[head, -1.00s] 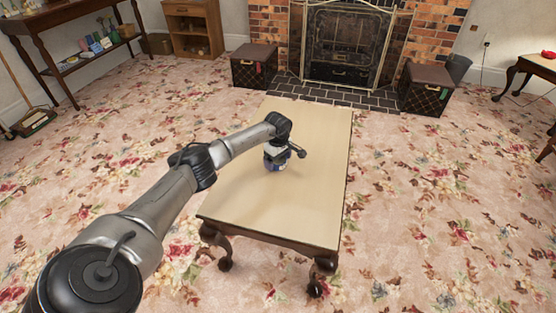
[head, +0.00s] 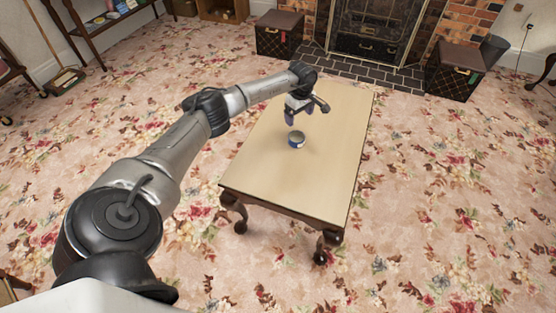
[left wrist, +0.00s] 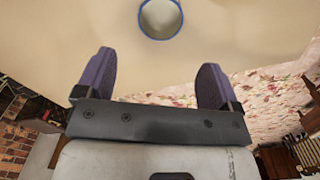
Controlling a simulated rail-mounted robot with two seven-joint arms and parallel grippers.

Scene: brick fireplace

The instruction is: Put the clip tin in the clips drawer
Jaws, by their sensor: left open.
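The clip tin (head: 297,139), a small round tin with a blue side and a pale top, stands on the light wooden table (head: 270,180). In the left wrist view the tin (left wrist: 161,18) shows as a pale disc with a blue rim, ahead of the fingers and between their lines. My left gripper (head: 300,112) is open and empty, above and a little behind the tin, apart from it. Its two purple fingers are spread wide in the left wrist view (left wrist: 155,82). My right gripper is not in view. No drawer labelled for clips can be made out.
The rest of the tabletop is bare. Two dark chests (head: 279,34) (head: 455,70) flank the fireplace (head: 377,30). A wooden cabinet (head: 222,10) stands at the back left, beside a shelf table. Patterned carpet around the table is clear.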

